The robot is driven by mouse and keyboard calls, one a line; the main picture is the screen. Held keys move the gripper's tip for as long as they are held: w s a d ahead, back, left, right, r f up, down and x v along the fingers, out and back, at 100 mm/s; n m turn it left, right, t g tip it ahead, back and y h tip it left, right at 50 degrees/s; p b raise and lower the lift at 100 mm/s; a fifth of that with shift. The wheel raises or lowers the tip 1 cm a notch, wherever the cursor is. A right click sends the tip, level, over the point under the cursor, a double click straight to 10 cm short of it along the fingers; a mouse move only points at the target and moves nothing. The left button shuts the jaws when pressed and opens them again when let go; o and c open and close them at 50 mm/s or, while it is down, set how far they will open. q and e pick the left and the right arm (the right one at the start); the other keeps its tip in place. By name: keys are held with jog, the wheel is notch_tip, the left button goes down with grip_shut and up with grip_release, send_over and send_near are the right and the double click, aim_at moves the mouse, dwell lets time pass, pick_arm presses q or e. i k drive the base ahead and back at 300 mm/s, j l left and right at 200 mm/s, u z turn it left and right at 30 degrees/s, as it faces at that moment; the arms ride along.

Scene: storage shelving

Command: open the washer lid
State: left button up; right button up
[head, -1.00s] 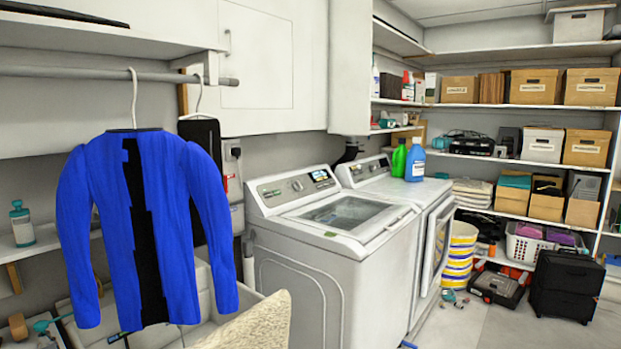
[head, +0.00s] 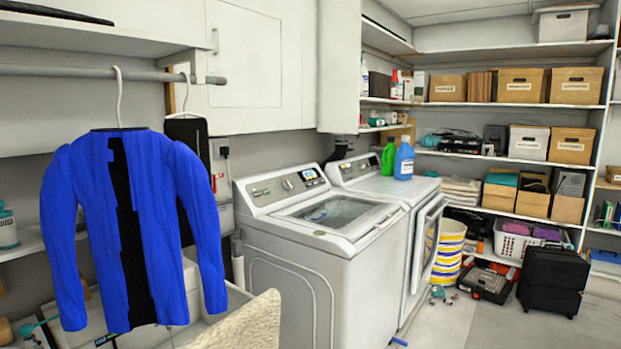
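The white top-load washer (head: 310,270) stands in the middle of the head view. Its lid (head: 340,212), with a dark glass window, lies flat and shut on top. The control panel (head: 285,186) with a lit display rises behind the lid. Neither of my grippers is in view, so whether they are open or shut is hidden.
A second white machine (head: 400,187) with its front door (head: 427,240) ajar stands right of the washer, bearing green and blue bottles (head: 404,160). A blue jacket (head: 150,230) hangs at left. A beige cloth (head: 245,325) is in front. Floor at right is partly clear.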

aim_at(383, 210)
jog(key=i+l+u, duration=0.35)
jog(key=i+l, duration=1.05)
jog(key=l, duration=0.1)
